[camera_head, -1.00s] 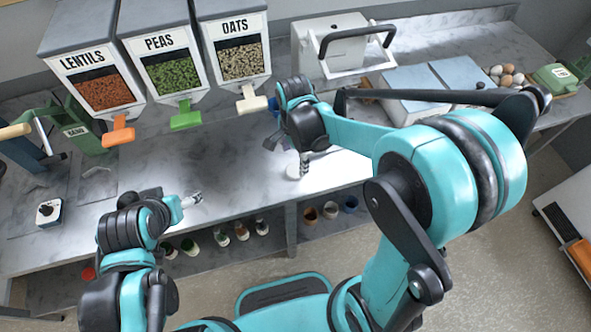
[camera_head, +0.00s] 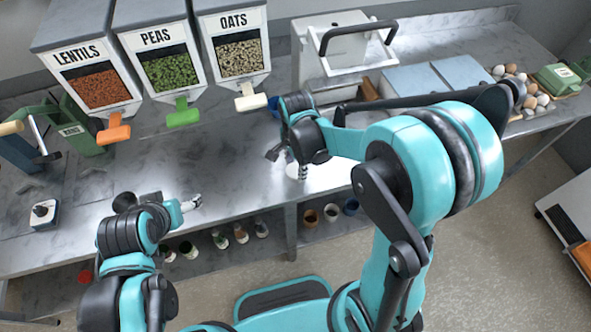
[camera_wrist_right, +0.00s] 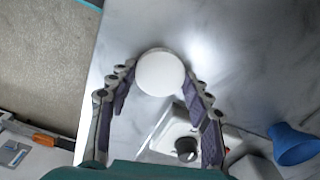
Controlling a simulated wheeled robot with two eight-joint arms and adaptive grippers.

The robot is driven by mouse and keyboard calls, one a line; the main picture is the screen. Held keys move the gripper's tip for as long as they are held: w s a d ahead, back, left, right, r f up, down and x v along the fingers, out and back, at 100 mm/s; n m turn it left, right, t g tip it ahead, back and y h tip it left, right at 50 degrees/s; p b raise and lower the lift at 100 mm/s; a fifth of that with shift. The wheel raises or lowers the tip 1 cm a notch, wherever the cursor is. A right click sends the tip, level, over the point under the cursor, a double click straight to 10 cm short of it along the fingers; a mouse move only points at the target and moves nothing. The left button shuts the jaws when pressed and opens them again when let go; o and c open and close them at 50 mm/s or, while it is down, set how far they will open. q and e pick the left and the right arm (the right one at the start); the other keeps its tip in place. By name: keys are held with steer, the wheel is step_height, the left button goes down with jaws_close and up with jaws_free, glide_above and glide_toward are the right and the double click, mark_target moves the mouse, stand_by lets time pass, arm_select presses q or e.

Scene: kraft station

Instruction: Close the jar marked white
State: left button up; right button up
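A round white disc (camera_wrist_right: 160,73), like a lid seen from above, lies between the fingertips of my right gripper (camera_wrist_right: 160,80) in the right wrist view. Its fingers are spread on either side of the disc; whether they touch it is unclear. In the head view my right gripper (camera_head: 287,160) is low over the counter, above a small whitish object (camera_head: 297,173). My left gripper (camera_head: 190,203) is near the counter's front edge; its finger opening is too small to tell. Several small jars (camera_head: 240,234) stand on the lower shelf, their labels unreadable. I cannot pick out the marking "white".
Dispensers for lentils (camera_head: 98,88), peas (camera_head: 168,72) and oats (camera_head: 240,58) stand behind. Cups (camera_head: 331,212) stand on the lower shelf. A white box with a dark knob (camera_wrist_right: 183,145) and a blue object (camera_wrist_right: 291,146) are near my right gripper. The middle counter is mostly clear.

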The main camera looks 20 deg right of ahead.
mark_target(296, 170)
stand_by(0.3)
step_height(296, 170, up, 4)
steer(key=shift+r+p, duration=0.1)
steer(key=shift+p, duration=0.8)
steer(key=s+r+p, duration=0.3)
steer(key=s+r, duration=0.3)
steer(key=s, duration=0.5)
steer(key=shift+s+a+r+p, duration=0.3)
steer(key=shift+s+r, duration=0.05)
steer(key=shift+r, duration=0.05)
step_height(296, 170, down, 7)
steer(key=b, duration=0.6)
steer(key=shift+r+b, duration=0.15)
steer(key=shift+b, duration=0.2)
